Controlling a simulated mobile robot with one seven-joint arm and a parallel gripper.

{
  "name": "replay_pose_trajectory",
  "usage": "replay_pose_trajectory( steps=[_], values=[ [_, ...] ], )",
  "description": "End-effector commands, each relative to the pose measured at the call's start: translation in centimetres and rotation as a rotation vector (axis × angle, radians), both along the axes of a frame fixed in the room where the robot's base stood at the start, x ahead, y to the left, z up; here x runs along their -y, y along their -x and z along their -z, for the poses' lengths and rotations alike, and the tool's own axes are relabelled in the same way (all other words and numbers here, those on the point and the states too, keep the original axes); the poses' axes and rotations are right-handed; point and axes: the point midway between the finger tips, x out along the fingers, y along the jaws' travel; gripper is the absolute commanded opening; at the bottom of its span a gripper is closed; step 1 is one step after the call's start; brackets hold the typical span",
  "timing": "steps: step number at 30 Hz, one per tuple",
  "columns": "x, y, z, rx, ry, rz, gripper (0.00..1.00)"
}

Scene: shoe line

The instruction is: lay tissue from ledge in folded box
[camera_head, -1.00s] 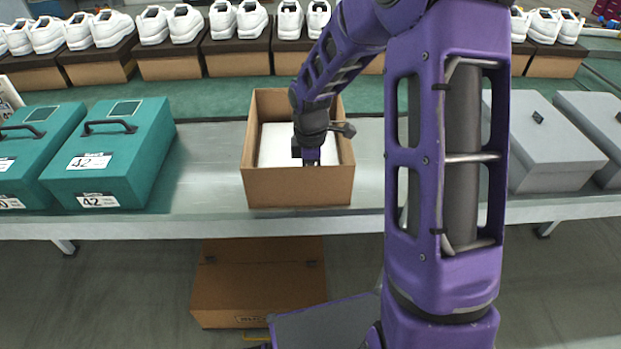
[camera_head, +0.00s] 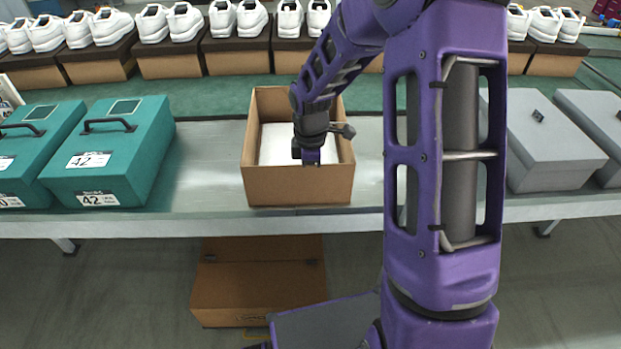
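The folded box (camera_head: 298,187) is an open brown cardboard box standing on the grey ledge, in the middle of the head view. White tissue (camera_head: 276,145) lies inside it and looks flat. My gripper (camera_head: 311,158) is over the inside of the box, in front of the tissue's right part. Its fingertips are too small and partly hidden by the arm and the front wall, so I cannot tell whether they are open or touching the tissue.
Teal boxes (camera_head: 112,155) with handles stand to the left on the ledge (camera_head: 210,165); grey lidded boxes (camera_head: 545,145) stand to the right. White shoes (camera_head: 238,18) on brown boxes line the back. A closed brown carton (camera_head: 258,285) is on the floor below.

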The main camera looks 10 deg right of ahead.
Motion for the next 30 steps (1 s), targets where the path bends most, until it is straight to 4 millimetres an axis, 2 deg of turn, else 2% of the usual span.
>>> replay_pose_trajectory(
  steps=[11, 12, 17, 26, 30],
  values=[
    [0.0, 0.0, 0.6, -0.001, 0.0, 0.0, 0.0],
    [0.0, 0.0, 0.6, -0.001, 0.0, 0.0, 0.09],
    [0.0, 0.0, 0.6, -0.001, 0.0, 0.0, 0.38],
    [0.0, 0.0, 0.4, 0.0, 0.0, 0.0, 0.39],
    [0.0, -0.1, -1.2, 0.003, 0.001, 0.001, 0.39]
  ],
)
